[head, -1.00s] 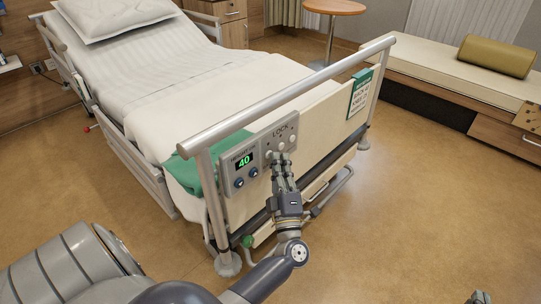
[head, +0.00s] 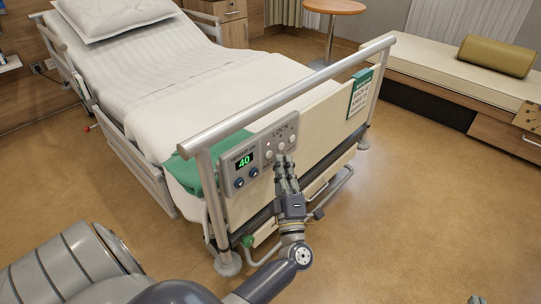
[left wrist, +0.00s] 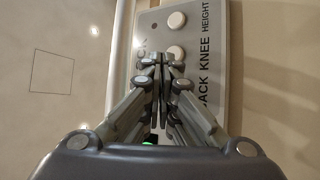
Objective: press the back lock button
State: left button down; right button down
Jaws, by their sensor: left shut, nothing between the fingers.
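The grey control panel (head: 253,161) is on the bed's footboard, with a LOCK group of three round pale buttons in a row. The back lock button (head: 268,155) is the leftmost in the head view; the knee button (head: 281,147) and height button (head: 293,139) follow to its right. My left gripper (head: 282,160) is shut and empty, its fingertips just below the button row. In the left wrist view, the fingertips (left wrist: 162,62) cover the area beside the BACK label and hide that button. The knee button (left wrist: 176,52) shows beyond the tips. I cannot tell whether the fingertips touch the panel.
The panel also has a green display reading 40 (head: 244,161) and two blue knobs. A metal rail (head: 290,92) runs above the footboard. A green sign (head: 360,92) hangs at its right. The floor (head: 420,210) to the right is clear.

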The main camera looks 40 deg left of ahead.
pick_arm(q)
jog(key=shift+s+d, duration=0.2)
jog(key=shift+d, duration=2.7)
pick_arm(e)
jog(key=shift+s+d+f, duration=0.1)
jog(key=shift+f, duration=0.15)
